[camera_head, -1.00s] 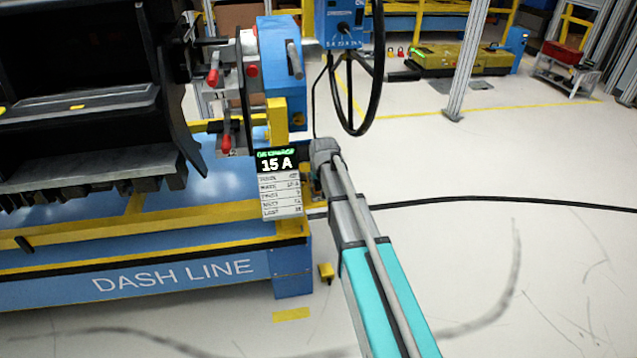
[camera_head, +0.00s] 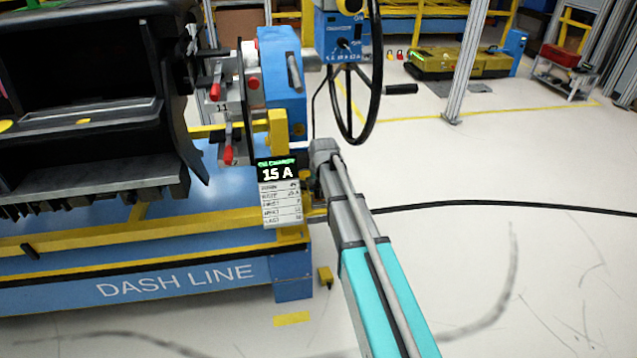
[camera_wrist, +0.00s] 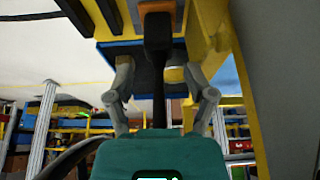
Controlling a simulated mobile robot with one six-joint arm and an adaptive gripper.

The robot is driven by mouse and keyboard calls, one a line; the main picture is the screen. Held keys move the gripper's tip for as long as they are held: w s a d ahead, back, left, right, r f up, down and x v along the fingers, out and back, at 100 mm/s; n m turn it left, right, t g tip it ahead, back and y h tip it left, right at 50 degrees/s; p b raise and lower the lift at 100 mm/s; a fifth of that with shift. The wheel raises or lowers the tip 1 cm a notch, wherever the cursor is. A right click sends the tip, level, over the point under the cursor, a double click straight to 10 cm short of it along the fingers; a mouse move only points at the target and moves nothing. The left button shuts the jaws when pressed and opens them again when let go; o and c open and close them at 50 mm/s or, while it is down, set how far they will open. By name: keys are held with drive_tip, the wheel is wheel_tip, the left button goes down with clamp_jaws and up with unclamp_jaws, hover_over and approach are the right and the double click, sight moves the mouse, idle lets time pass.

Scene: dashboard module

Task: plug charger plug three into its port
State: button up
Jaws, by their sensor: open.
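In the wrist view my gripper (camera_wrist: 159,85) is open, with one grey finger on each side of a black plug-like piece (camera_wrist: 157,35). A thin black stem or cable runs from that piece down between the fingers. Its upper end meets an orange-brown part (camera_wrist: 156,7) under a yellow frame; I cannot tell whether it is seated there. I cannot read a number on it, so I cannot tell whether it is plug three. No port is clearly recognisable. In the head view the gripper's fingers are not clearly visible near the display sign (camera_head: 279,190), which reads 15 A.
The blue and yellow dash line bench (camera_head: 180,285) carries a black dashboard module (camera_head: 90,110) at left. A blue fixture with red handles (camera_head: 280,75) and a steering wheel (camera_head: 376,90) stand close by. A black cable (camera_head: 500,203) runs right. The floor at right is mostly clear.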

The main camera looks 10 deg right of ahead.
sight(319, 188)
drive_tip(key=shift+d+r+p, duration=0.1)
drive_tip(key=shift+r+p, duration=2.25)
drive_tip(key=shift+r, duration=0.35)
drive_tip(key=s+f+g, duration=0.1)
drive_tip(key=s+g, duration=0.4)
drive_tip(key=s, duration=2.5)
wheel_tip(319, 188, up, 22)
drive_tip(key=p, duration=2.2)
drive_tip(key=shift+w+a+r+p, duration=0.15)
drive_tip(key=shift+w+a+p, duration=0.2)
drive_tip(key=shift+w, duration=0.1)
